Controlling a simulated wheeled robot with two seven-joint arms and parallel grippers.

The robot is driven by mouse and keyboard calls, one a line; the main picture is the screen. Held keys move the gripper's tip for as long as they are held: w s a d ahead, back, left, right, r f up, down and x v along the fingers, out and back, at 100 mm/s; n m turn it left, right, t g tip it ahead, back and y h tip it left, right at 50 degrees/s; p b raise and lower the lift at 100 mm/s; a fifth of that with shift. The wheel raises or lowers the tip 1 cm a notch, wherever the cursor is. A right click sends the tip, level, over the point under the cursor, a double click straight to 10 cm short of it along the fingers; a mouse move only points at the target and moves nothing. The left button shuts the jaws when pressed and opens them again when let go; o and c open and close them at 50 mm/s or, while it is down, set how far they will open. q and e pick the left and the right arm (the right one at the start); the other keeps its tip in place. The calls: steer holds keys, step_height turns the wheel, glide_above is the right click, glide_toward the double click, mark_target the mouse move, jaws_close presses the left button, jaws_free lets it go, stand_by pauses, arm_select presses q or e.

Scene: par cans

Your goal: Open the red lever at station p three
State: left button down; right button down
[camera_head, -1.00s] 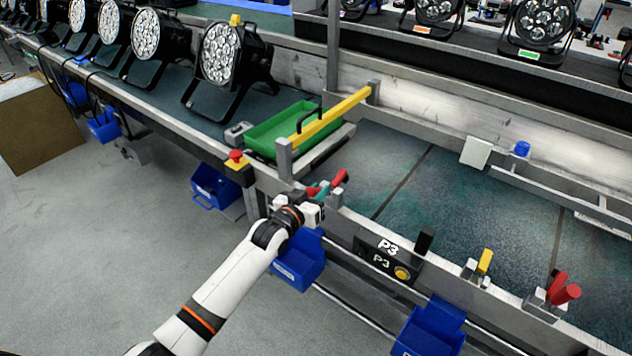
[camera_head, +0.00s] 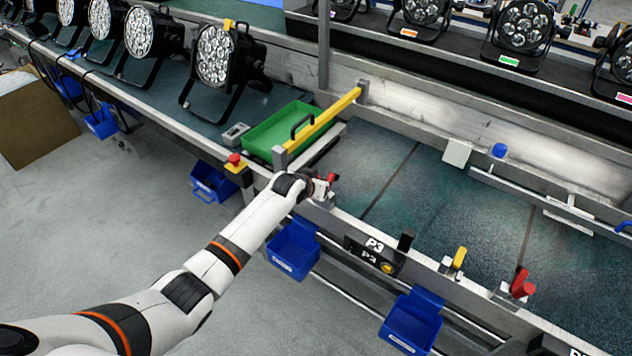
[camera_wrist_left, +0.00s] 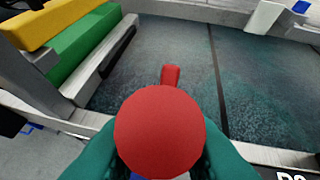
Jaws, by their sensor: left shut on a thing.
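A red lever (camera_head: 332,178) stands on the bench's front rail, left of the P3 sign (camera_head: 375,244). My left gripper (camera_head: 324,188) is at this lever and mostly hides it in the head view. In the left wrist view the lever's round red knob (camera_wrist_left: 160,132) sits between my teal fingers (camera_wrist_left: 160,158), which are shut on it. A red part of the lever (camera_wrist_left: 171,75) shows beyond the knob. My right gripper is in neither view.
A yellow bar (camera_head: 322,120) and green tray (camera_head: 280,130) are just behind my left gripper. Along the rail to the right stand a black post (camera_head: 406,241), a yellow lever (camera_head: 459,257) and another red lever (camera_head: 523,284). Blue bins (camera_head: 294,250) hang below.

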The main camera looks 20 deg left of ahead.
arm_select(q)
steer(key=shift+w+r, duration=0.1)
stand_by(0.4)
steer(key=c, duration=1.2)
jaws_free()
steer(key=shift+c, duration=0.2)
steer(key=v, duration=1.2)
steer(key=shift+w+d, duration=0.1)
